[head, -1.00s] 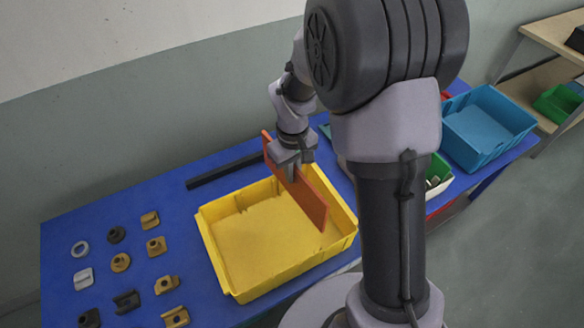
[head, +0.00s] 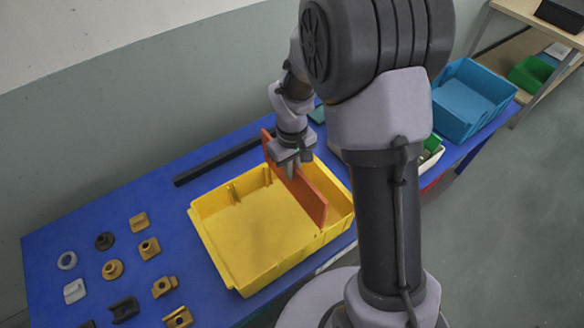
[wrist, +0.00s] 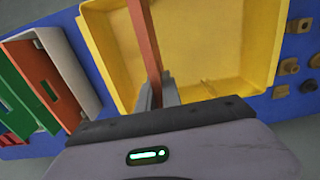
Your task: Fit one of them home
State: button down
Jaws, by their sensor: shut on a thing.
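My gripper (head: 291,166) is shut on the upper edge of a thin orange-red panel (head: 300,195), held upright on edge over the right part of the yellow bin (head: 215,255). The panel runs from the bin's back side to its front side. In the wrist view the panel (wrist: 143,38) extends away from my gripper (wrist: 157,92) across the yellow bin (wrist: 105,50). Small upright ribs (head: 233,193) show on the bin's back wall. The panel's lower edge is partly hidden, so I cannot tell whether it sits in a slot.
A pale box (wrist: 72,62) with green and orange pieces stands beside the bin. A dark bar (head: 225,162) lies behind the bin. Several small fittings (head: 112,269) lie at left on the blue table. A blue bin (head: 470,98) stands at the right; shelves are beyond.

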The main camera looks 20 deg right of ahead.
aim_at(292, 193)
jog(key=shift+f, duration=0.1)
dwell(0.5)
jog(key=shift+f+b, duration=5.45)
jog(key=shift+f, duration=1.4)
jog(key=c, duration=1.5)
grip_release()
jog(key=shift+o, duration=0.2)
jog(key=shift+r, duration=0.15)
notch_tip(292, 193, up, 17)
jog(key=p, duration=0.7)
jog(key=shift+r, duration=0.15)
